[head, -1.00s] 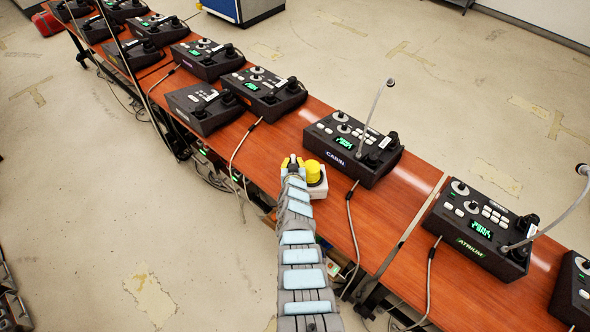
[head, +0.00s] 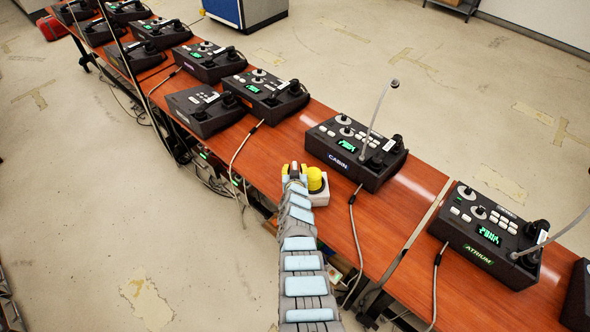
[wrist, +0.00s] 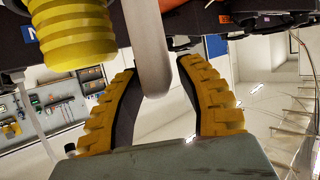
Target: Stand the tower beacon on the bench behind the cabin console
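The tower beacon (head: 317,180) has a ribbed yellow top and a pale base, and stands upright on the bench in front of the cabin console (head: 352,160). My gripper (head: 294,168) is just left of the beacon in the head view, apart from its yellow top. In the wrist view the beacon's ribbed yellow part (wrist: 70,38) is at the upper left, outside my gripper's spread yellow fingers (wrist: 158,100). My gripper is open. A grey tube (wrist: 150,45) shows in the gap between the fingers; whether it touches them is unclear. Arm links hide part of the bench.
The red-brown bench (head: 390,235) carries several black consoles. The atrium console (head: 485,235) is to the right, past a seam. The cabin console's microphone stalk (head: 378,118) rises high. A grey cable (head: 355,225) hangs over the front edge. The strip behind the cabin console is narrow.

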